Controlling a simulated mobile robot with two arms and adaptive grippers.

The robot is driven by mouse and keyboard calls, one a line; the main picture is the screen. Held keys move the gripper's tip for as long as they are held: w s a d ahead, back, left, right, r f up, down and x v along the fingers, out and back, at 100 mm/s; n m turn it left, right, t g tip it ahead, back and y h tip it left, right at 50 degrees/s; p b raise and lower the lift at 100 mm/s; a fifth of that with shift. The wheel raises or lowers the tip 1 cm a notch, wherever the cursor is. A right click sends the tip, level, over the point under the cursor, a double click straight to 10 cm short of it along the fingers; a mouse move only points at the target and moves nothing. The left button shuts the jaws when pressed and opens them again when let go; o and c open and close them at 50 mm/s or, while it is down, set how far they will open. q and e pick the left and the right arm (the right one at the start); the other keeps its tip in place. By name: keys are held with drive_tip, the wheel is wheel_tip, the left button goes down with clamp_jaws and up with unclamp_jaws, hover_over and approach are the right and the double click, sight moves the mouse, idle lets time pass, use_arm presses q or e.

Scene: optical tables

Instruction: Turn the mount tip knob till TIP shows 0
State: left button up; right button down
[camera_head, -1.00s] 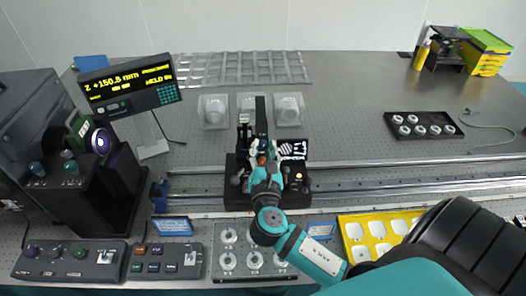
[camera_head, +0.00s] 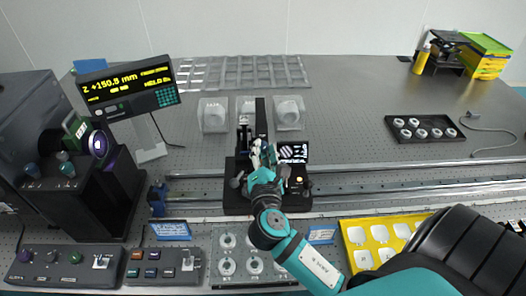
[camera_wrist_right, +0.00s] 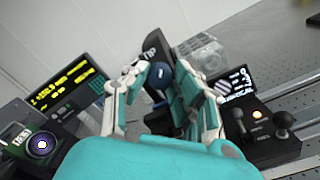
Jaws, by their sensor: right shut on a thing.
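The black mount (camera_head: 261,118) stands upright on a dark base at the middle of the rail. My right gripper (camera_head: 262,152) is at the mount. In the right wrist view, the two fingers of my right gripper (camera_wrist_right: 166,80) are on either side of a dark round knob (camera_wrist_right: 161,71) and shut on it. The fingers partly hide the knob and mount. A small screen (camera_head: 293,151) just right of the mount shows a striped disc and white text; I cannot read a TIP value. My left gripper is not in view.
A readout (camera_head: 127,84) at the left shows Z +150.5 mm in yellow. Clear covers (camera_head: 213,115) stand behind the mount. A black tray (camera_head: 424,128) with several rings lies at the right. Control boxes (camera_head: 65,266) and a yellow tray (camera_head: 347,243) line the front.

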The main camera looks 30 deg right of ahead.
drive_tip(key=c, duration=1.1)
unclamp_jaws()
drive_tip(key=v, duration=1.2)
